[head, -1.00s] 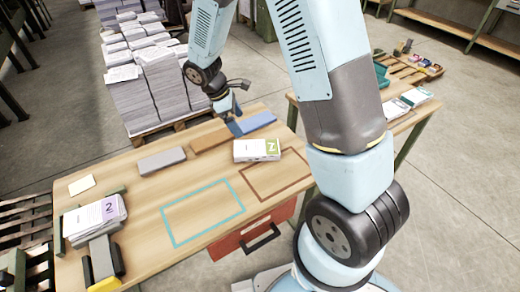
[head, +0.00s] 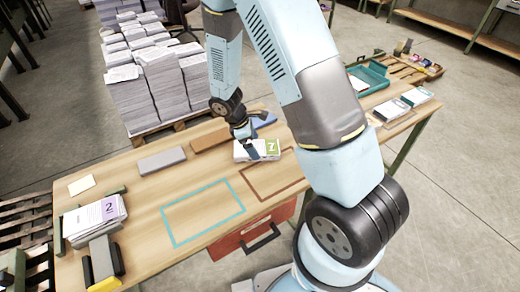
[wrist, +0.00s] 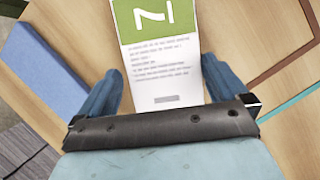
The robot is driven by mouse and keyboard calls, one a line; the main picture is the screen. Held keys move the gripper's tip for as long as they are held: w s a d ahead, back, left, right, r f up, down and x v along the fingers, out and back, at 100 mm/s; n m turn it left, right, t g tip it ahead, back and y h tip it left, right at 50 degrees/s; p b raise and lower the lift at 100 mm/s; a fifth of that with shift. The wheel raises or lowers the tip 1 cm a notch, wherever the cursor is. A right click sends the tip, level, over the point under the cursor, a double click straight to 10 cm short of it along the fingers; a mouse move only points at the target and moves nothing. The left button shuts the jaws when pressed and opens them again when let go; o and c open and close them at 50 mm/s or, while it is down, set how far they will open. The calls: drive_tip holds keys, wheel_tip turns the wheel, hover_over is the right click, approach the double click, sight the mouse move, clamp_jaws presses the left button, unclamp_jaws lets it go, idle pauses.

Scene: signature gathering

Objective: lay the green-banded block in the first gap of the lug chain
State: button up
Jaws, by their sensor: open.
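The green-banded block (head: 242,153) is a white printed block with a green end marked with a figure. It lies on the wooden table near the brown outline. My gripper (head: 250,149) is directly over it, open. In the wrist view my gripper (wrist: 160,84) has one blue finger on each side of the block (wrist: 160,62), with nothing gripped. The fingers hide little of it; whether they touch is unclear. At the table's left end, a purple-marked block (head: 92,220) sits between dark green upright pieces, which may be lugs of the chain; its gaps are not clearly visible.
Grey (head: 161,160), brown (head: 208,140) and blue (head: 265,120) bars lie along the table's back. A teal outline (head: 202,212) encloses bare tabletop. A grey and yellow piece (head: 105,262) stands at the front left. Paper stacks (head: 160,85) stand behind the table.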

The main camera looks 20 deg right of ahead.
drive_tip(key=shift+s+d+f, duration=0.1)
drive_tip(key=shift+d+f, duration=0.15)
drive_tip(key=shift+f, duration=0.4)
drive_tip(key=shift+d, duration=0.1)
drive_tip(key=c, duration=1)
drive_tip(key=shift+c, duration=0.2)
drive_tip(key=shift+r, duration=0.1)
